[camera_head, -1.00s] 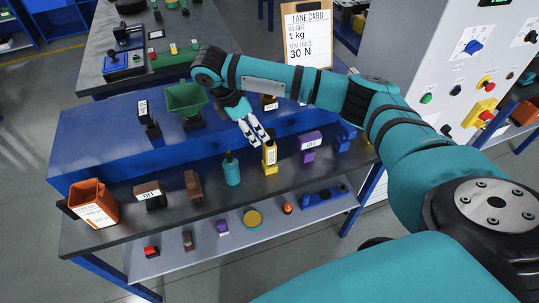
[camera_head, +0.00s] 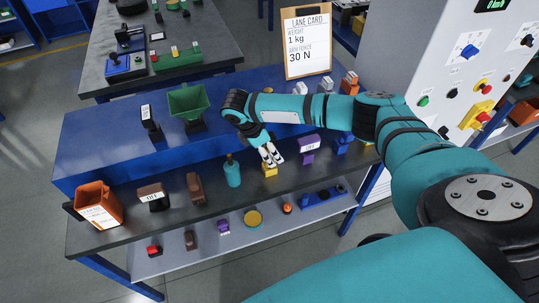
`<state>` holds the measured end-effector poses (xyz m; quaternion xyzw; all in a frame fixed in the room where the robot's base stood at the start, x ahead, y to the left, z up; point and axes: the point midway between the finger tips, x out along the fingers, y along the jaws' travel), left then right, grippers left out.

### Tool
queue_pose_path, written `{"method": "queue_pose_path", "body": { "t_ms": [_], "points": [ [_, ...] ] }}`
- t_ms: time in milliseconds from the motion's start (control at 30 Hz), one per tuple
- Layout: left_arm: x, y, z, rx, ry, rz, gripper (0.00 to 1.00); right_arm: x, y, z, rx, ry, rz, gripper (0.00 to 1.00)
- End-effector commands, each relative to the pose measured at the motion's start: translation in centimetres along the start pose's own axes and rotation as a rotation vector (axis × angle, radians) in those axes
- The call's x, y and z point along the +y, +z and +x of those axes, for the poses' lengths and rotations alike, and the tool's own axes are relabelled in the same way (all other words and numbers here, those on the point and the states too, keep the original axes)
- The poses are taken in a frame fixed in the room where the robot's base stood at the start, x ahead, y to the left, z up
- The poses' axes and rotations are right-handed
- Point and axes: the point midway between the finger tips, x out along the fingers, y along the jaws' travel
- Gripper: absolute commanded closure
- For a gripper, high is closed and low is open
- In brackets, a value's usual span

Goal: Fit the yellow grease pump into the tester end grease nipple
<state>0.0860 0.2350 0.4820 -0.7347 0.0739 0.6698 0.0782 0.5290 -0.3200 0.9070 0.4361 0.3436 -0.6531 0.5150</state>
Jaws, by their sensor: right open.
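The yellow grease pump (camera_head: 269,171) stands on the dark front shelf, between a teal bottle and a purple block. Only its lower part shows, as my right gripper (camera_head: 272,157) covers its top in the head view. That gripper is open, with its pale fingers pointing down at the pump. I cannot tell whether the fingers touch it or are around it. My left gripper is out of view. I cannot make out the tester end grease nipple.
On the shelf the teal bottle (camera_head: 232,171) stands close left of the pump, and the purple block (camera_head: 307,146) close right. An orange bin (camera_head: 98,205) is at the left end. A green hopper (camera_head: 188,103) and a lane card (camera_head: 306,42) stand behind.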

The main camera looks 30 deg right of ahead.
Motion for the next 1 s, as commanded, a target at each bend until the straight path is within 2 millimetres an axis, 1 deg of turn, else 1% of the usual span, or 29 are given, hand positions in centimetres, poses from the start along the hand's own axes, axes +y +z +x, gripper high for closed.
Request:
{"method": "queue_pose_path", "body": {
  "t_ms": [67,167,533,833,1000],
  "points": [
    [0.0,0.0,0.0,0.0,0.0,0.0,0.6,0.0,0.0,0.0,0.0,0.0,0.0,0.4],
    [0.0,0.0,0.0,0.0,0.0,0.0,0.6,0.0,0.0,0.0,0.001,0.0,0.0,0.52],
    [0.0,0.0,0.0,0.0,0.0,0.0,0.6,0.0,0.0,-0.1,0.001,0.0,0.0,1.0],
    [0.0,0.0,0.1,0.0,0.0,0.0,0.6,0.0,0.0,-0.2,0.001,0.001,0.0,1.0],
    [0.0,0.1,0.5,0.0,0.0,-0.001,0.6,0.1,0.4,-1.0,0.002,0.002,0.002,1.0]
  ]
}}
